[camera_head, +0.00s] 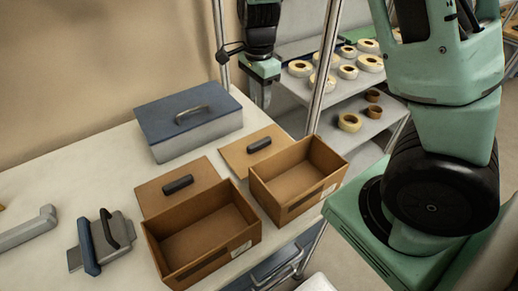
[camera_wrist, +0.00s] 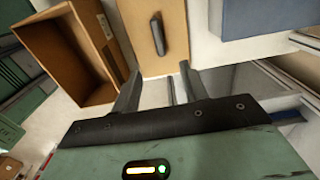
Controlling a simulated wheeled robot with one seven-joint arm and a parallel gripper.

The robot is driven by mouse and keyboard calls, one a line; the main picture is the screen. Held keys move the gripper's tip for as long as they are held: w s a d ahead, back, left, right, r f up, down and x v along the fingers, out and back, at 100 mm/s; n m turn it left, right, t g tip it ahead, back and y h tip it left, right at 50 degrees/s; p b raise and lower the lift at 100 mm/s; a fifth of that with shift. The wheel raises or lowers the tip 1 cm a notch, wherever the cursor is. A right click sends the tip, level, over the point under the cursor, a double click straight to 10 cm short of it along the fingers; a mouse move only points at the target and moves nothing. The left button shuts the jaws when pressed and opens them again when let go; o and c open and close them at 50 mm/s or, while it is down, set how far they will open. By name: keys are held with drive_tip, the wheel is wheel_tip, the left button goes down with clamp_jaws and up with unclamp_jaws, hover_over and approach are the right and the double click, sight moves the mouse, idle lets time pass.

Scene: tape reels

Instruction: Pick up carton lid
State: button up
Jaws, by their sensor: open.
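Two flat brown carton lids lie on the table behind two open cartons. One lid (camera_head: 238,152) with a dark handle (camera_head: 259,144) lies behind the right carton (camera_head: 297,180); the other lid (camera_head: 160,194) lies behind the left carton (camera_head: 202,232). My gripper (camera_head: 261,94) hangs behind the right lid, apart from it, near the metal post. In the wrist view my gripper (camera_wrist: 158,86) is open and empty. A lid (camera_wrist: 150,62) with a dark handle (camera_wrist: 157,35) lies ahead of the fingers, beside an open carton (camera_wrist: 65,55).
A grey box with a blue top (camera_head: 190,115) stands behind the lids. A grey tool (camera_head: 100,242) lies at left. Metal posts (camera_head: 324,66) stand beside a shelf (camera_head: 340,93) with several tape reels. Bare table (camera_head: 70,185) shows at left.

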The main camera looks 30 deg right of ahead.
hover_over(260, 142)
drive_tip(key=f, duration=1.1)
drive_tip(key=shift+w+f+p, duration=0.2)
drive_tip(key=shift+w+p, duration=0.1)
drive_tip(key=shift+p, duration=0.1)
drive_tip(key=shift+s+f+p, duration=0.15)
drive_tip(key=shift+f+p, duration=0.6)
drive_tip(key=shift+f, duration=1.9)
clamp_jaws()
